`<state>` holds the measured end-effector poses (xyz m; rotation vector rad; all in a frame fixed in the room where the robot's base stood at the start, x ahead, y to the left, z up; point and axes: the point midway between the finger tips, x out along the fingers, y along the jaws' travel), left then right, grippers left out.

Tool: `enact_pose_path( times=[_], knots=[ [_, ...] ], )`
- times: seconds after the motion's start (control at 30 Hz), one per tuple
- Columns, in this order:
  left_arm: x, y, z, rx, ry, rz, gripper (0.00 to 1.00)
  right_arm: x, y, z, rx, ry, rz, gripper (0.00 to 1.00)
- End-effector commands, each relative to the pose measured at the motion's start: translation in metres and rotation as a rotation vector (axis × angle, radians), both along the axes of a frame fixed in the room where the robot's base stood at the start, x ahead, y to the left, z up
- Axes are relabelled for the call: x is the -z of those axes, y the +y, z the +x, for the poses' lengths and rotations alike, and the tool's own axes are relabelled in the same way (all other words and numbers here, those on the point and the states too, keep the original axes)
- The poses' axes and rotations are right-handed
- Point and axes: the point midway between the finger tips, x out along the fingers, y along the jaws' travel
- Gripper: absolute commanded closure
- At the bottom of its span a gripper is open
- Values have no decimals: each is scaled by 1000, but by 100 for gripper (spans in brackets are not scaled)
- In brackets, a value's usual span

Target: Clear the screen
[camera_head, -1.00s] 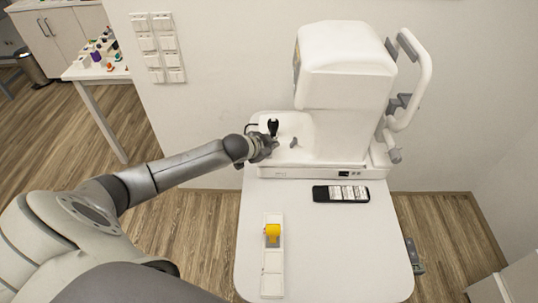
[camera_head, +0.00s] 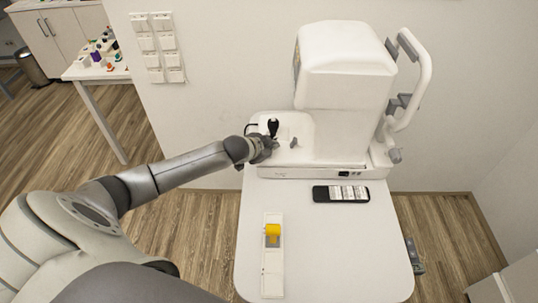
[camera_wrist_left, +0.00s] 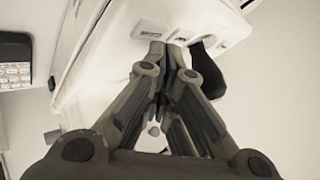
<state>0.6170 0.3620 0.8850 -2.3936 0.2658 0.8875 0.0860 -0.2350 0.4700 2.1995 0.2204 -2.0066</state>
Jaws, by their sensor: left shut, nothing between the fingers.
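The white eye test machine (camera_head: 345,70) stands at the back of a white table. A narrow dark sliver on the left side of its head (camera_head: 297,60) may be the screen's edge; the screen's face is hidden from here. A black joystick (camera_head: 273,126) stands upright on the base. My left gripper (camera_head: 271,146) is shut and empty, right by the joystick at the base's left front. In the left wrist view, its closed fingertips (camera_wrist_left: 173,50) are close to small buttons (camera_wrist_left: 181,38) on the base, with the joystick (camera_wrist_left: 207,72) beside them. I cannot tell whether they touch.
A black handheld device with a lit display (camera_head: 341,193) lies in front of the machine. A white strip (camera_head: 272,275) with a yellow piece (camera_head: 272,232) lies nearer on the table (camera_head: 340,250). The front right of the table is clear. Switches (camera_head: 157,45) are on the wall.

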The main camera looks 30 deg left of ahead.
Motion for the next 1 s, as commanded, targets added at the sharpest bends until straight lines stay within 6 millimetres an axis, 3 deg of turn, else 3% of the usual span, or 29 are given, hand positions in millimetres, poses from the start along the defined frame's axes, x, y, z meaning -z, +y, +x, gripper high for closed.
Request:
enact_pose_path(
  times=[1.0],
  knots=[
    [10,-1,1,0,0,0,100,3,0,0,-1,0,0,100]
  ],
)
